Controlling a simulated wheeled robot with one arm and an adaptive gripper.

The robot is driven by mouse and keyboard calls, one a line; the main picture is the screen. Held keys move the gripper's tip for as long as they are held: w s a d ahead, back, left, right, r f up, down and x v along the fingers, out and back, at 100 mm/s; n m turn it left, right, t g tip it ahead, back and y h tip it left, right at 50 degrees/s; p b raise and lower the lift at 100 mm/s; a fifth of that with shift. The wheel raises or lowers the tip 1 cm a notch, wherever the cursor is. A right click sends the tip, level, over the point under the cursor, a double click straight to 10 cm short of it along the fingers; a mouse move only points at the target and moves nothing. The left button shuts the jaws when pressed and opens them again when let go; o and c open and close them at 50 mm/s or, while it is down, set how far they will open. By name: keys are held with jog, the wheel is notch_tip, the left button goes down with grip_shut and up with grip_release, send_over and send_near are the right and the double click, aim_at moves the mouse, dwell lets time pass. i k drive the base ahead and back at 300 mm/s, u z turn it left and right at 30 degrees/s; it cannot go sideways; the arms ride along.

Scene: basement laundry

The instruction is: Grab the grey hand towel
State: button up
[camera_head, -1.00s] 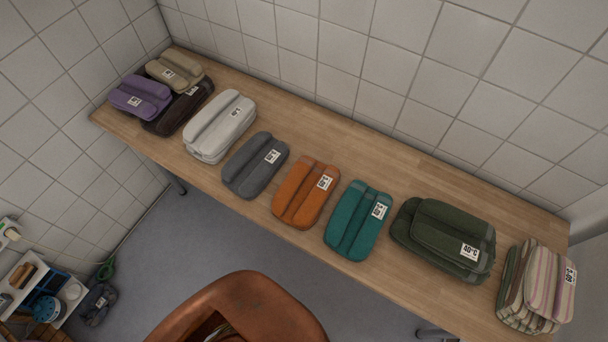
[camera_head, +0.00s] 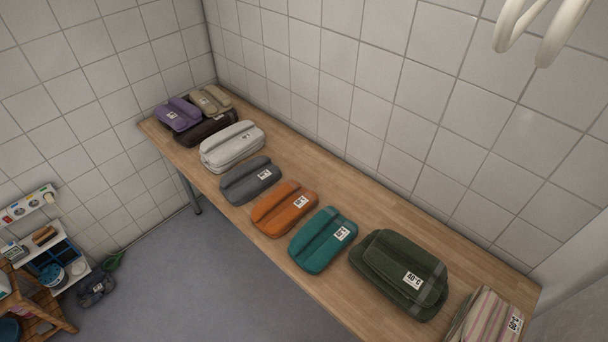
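The grey hand towel (camera_head: 250,181) lies folded on the wooden table (camera_head: 345,200), with a white label on its upper right. It sits between a white folded towel (camera_head: 232,147) on its left and an orange folded towel (camera_head: 284,209) on its right, apart from the orange one.
A teal towel (camera_head: 323,240), a dark green stack (camera_head: 398,274) and a striped stack (camera_head: 484,318) lie to the right. Purple (camera_head: 178,114), beige (camera_head: 210,100) and dark brown (camera_head: 207,128) towels lie at the far left end. A tiled wall runs behind. Grey floor (camera_head: 190,270) is clear in front.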

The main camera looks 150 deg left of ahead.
aim_at(245, 181)
jog(key=z, duration=5.55)
jog(key=i, duration=1)
